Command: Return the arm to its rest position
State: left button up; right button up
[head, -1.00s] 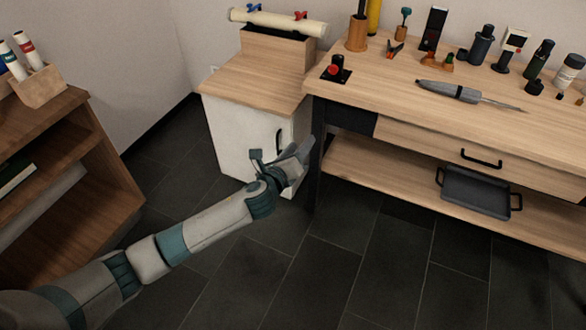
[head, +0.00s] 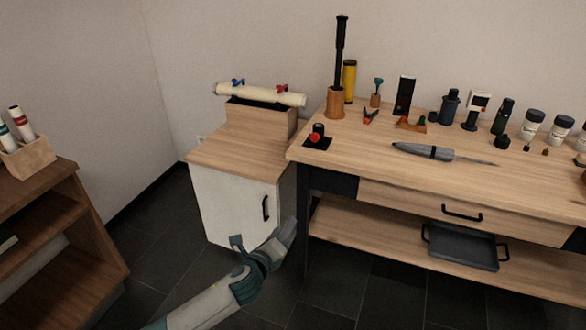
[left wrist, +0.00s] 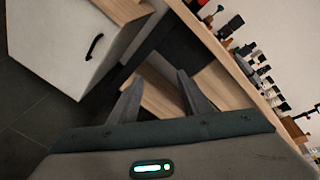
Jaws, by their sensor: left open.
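My left arm comes in from the bottom of the head view, and its gripper (head: 262,244) hangs in front of the white cabinet, left of the workbench's near leg. In the left wrist view the two fingers of this gripper (left wrist: 156,92) stand apart with nothing between them. The workbench's lower shelf shows beyond the fingers. My right gripper is in neither view now.
The white cabinet (head: 228,208) with a black handle stands close behind my gripper. The workbench (head: 350,150) with several tools and a black tray (head: 462,246) is to the right. A brown shelf (head: 60,215) stands at left. Dark floor (head: 160,250) lies clear between.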

pick_arm(q)
jog(key=shift+f, duration=0.1)
jog(key=s+a+f+n+g+y+p, duration=0.1)
jog(key=s+a+f+n+g+p, duration=0.15)
jog(key=s+f+n, duration=0.7)
jog(key=s+a+f+n+g+y+p, duration=0.1)
jog(key=s+a+f+n+g, duration=0.15)
jog(key=s+f+n, duration=0.7)
jog(key=s+a+f+n+g, duration=0.2)
jog(key=s+a+f+n, duration=0.1)
jog(key=s+f, duration=0.6)
jog(key=s+a+f+n+g+y+p, duration=0.1)
jog(key=s+a+f+n+g, duration=0.1)
jog(key=s+f+n, duration=0.3)
jog(key=s+a+f, duration=0.1)
jog(key=s+f, duration=0.3)
jog(key=s, duration=0.6)
jog(key=shift+s+a+f, duration=0.2)
jog(key=shift+s+f, duration=0.2)
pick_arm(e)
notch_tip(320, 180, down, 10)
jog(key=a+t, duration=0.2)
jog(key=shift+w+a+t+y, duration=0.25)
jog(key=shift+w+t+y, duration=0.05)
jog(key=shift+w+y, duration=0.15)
